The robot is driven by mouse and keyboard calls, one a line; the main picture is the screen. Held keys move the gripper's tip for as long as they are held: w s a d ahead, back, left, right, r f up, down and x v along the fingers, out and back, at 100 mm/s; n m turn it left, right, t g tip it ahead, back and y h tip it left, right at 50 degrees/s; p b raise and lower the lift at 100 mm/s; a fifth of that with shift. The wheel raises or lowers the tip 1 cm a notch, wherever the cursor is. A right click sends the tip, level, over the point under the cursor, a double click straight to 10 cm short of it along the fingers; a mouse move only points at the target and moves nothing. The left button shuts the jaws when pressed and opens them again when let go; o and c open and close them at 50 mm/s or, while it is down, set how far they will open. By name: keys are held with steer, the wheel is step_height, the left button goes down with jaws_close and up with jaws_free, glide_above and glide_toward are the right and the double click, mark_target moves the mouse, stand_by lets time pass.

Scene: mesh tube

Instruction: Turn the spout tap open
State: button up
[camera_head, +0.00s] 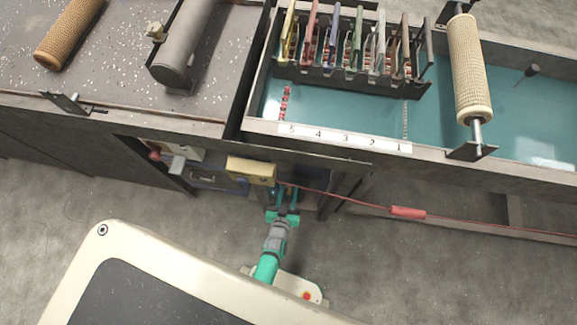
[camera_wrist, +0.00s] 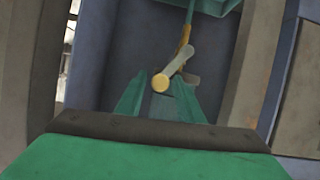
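The spout tap shows in the wrist view as a thin brass-coloured pipe (camera_wrist: 185,36) coming down from a teal underside. A pale grey lever (camera_wrist: 175,62) with a round brass-coloured end (camera_wrist: 160,82) slants across it. My gripper (camera_wrist: 160,88) has its two green fingers apart, with the round end between or just beyond their tips; contact cannot be told. In the head view my gripper (camera_head: 284,192) reaches under the front edge of the trough, and the tap is hidden there.
The teal-lined trough (camera_head: 340,143) overhangs my gripper. A pale yellow box (camera_head: 251,170) sits left of it. A red cord with a red grip (camera_head: 407,212) runs right. Blue-grey panels (camera_wrist: 92,55) flank the tap. Floor at front right is free.

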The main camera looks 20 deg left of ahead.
steer(key=shift+s, duration=0.2)
steer(key=v, duration=1)
steer(key=shift+s, duration=0.2)
steer(key=shift+r, duration=0.15)
